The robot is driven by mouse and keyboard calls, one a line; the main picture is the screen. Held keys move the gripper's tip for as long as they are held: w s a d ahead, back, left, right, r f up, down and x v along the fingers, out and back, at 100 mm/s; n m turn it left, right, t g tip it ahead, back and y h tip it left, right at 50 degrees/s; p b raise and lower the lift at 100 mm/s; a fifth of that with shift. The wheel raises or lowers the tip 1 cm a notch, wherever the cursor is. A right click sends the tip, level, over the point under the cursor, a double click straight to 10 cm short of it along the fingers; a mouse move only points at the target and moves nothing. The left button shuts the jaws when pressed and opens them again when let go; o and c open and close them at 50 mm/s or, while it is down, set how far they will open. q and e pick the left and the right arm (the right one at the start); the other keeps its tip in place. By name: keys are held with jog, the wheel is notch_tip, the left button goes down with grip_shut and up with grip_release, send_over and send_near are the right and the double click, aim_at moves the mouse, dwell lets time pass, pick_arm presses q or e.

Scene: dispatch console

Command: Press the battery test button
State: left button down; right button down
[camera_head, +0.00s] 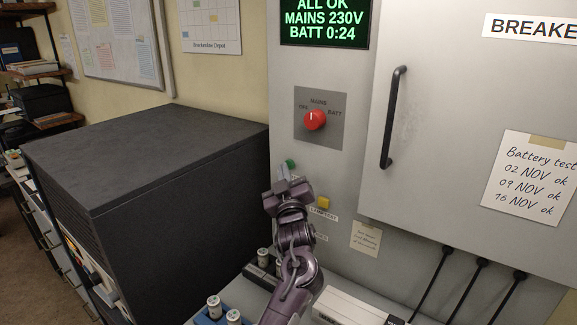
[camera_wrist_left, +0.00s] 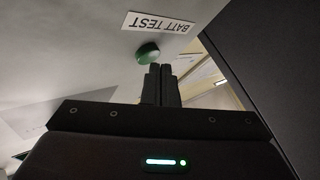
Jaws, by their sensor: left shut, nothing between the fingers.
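The battery test button is a round green button (camera_wrist_left: 148,51) on the grey panel, beside a white label reading BATT TEST (camera_wrist_left: 157,21) in the left wrist view. In the head view the green button (camera_head: 290,164) shows just above my left gripper (camera_head: 284,178), which hides its label. My left gripper is shut and empty. In the left wrist view its closed fingertips (camera_wrist_left: 160,68) are close to the button, a little to its right. I cannot tell whether they touch it. My right gripper is not in view.
A yellow lamp test button (camera_head: 323,202) sits to the right of my gripper. Above are a red MAINS/BATT knob (camera_head: 315,120) and a display (camera_head: 325,22) reading ALL OK, MAINS 230V, BATT 0:24. A dark cabinet (camera_head: 150,155) stands left; a door handle (camera_head: 392,118) juts out right.

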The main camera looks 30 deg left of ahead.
pick_arm(q)
jog(key=shift+w, duration=0.4)
dwell(0.4)
dwell(0.4)
jog(key=shift+s, duration=0.8)
jog(key=shift+s+a+p, duration=0.2)
jog(key=shift+s+p, duration=0.6)
jog(key=shift+s, duration=1.65)
dwell(3.5)
